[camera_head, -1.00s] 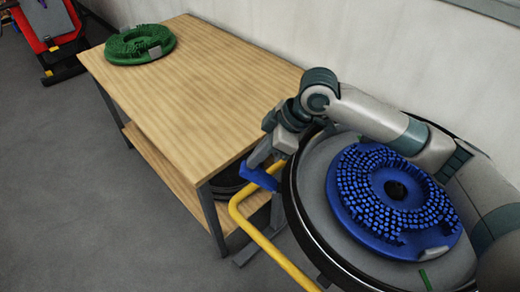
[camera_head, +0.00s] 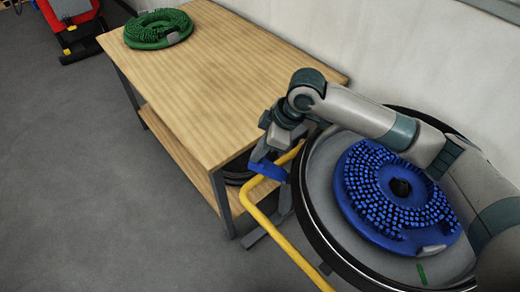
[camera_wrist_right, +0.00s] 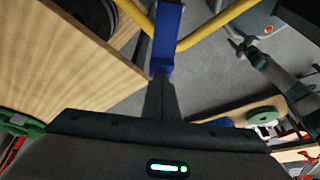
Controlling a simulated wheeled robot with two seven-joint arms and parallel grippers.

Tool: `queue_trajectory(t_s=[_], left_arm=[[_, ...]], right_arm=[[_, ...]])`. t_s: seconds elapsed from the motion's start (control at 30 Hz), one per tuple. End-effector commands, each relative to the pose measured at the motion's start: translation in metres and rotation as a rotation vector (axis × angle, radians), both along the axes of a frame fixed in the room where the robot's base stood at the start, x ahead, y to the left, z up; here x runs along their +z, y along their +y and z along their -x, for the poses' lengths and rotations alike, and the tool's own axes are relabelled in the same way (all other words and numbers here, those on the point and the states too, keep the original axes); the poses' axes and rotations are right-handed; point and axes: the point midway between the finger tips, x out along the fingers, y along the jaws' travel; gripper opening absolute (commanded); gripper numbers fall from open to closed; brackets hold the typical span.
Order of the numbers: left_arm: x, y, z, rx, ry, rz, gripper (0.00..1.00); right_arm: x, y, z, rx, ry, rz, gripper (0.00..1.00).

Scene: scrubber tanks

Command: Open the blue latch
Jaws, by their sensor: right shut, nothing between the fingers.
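The blue latch (camera_head: 268,169) sits at the left rim of the round grey tank (camera_head: 318,170), by the yellow rail. It also shows in the right wrist view (camera_wrist_right: 163,42), at top centre. My right gripper (camera_head: 270,152) is at the latch and hides part of it from the head view. In the wrist view its dark fingers (camera_wrist_right: 160,98) are together and empty, their tips at the near end of the latch. I cannot tell whether they touch it.
A blue bristle brush (camera_head: 365,225) lies in the tank. The yellow rail (camera_head: 278,238) curves around its left side. A wooden table (camera_head: 220,85) with a green brush (camera_head: 157,28) stands close by at left. A red machine (camera_head: 68,10) is at far left. Grey floor at left is clear.

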Motion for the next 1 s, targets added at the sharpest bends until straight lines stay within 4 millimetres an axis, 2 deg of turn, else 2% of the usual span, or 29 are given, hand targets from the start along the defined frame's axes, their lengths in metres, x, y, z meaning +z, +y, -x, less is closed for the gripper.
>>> queue_trajectory(t_s=[0.37, 0.57, 0.77, 1.0], left_arm=[[0.000, 0.000, 0.000, 0.000, -0.001, 0.000, 0.48], [-0.001, -0.001, -0.003, 0.000, -0.006, 0.001, 0.48], [-0.002, -0.004, -0.014, 0.000, -0.031, 0.008, 0.48], [0.003, -0.013, -0.039, -0.002, -0.094, 0.026, 0.48]], right_arm=[[0.001, 0.000, 0.000, 0.000, 0.000, 0.000, 0.00], [0.010, -0.005, 0.000, -0.001, -0.002, -0.001, 0.00], [0.033, -0.015, 0.002, 0.000, -0.005, -0.001, 0.00], [0.076, -0.033, 0.005, 0.000, -0.005, 0.000, 0.00]])
